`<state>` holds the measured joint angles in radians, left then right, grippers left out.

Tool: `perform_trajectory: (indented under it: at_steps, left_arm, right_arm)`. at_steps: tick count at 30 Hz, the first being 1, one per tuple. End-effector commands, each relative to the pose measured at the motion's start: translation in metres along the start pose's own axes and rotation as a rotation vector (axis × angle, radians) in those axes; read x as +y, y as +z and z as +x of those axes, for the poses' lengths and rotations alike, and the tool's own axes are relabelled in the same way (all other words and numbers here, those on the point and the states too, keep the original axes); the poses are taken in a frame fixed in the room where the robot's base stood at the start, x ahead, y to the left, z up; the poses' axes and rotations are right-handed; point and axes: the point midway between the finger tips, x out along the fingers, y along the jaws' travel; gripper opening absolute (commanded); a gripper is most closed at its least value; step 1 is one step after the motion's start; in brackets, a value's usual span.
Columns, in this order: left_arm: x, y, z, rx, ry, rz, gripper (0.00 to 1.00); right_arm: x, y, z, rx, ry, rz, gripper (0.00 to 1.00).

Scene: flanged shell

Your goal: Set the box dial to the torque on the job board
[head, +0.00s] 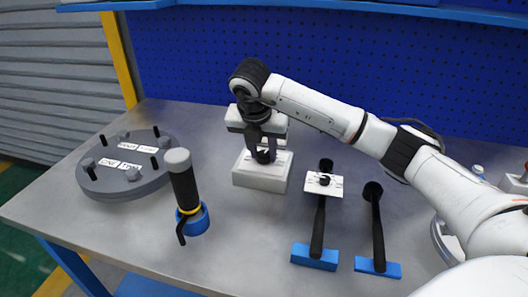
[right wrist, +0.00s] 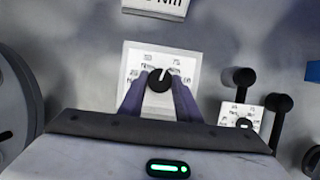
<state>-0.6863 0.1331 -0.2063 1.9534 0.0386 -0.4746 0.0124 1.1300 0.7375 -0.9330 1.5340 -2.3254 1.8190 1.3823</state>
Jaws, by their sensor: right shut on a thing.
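The white dial box (head: 258,181) stands on the bench near the middle of the head view. It also shows in the right wrist view (right wrist: 187,55), with printed markings around its black dial knob (right wrist: 158,83). My right gripper (head: 264,154) comes down from above and is shut on the knob, one finger on each side. In the right wrist view, a white board (right wrist: 157,7) at the top edge shows "Nm"; its number is cut off. My left gripper is out of view.
A grey round flange (head: 122,166) with studs and labels lies at the left. A black tool with a grey top (head: 181,185) stands in a blue base.

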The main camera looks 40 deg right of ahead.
Motion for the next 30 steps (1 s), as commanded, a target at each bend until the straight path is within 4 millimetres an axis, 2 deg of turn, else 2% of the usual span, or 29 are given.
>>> perform_trajectory:
  at_steps: [30]
  left_arm:
    - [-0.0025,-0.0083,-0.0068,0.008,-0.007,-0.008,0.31]
  right_arm:
    - [0.0075,0.0045,-0.0006,-0.001,-0.368,0.888,0.08]
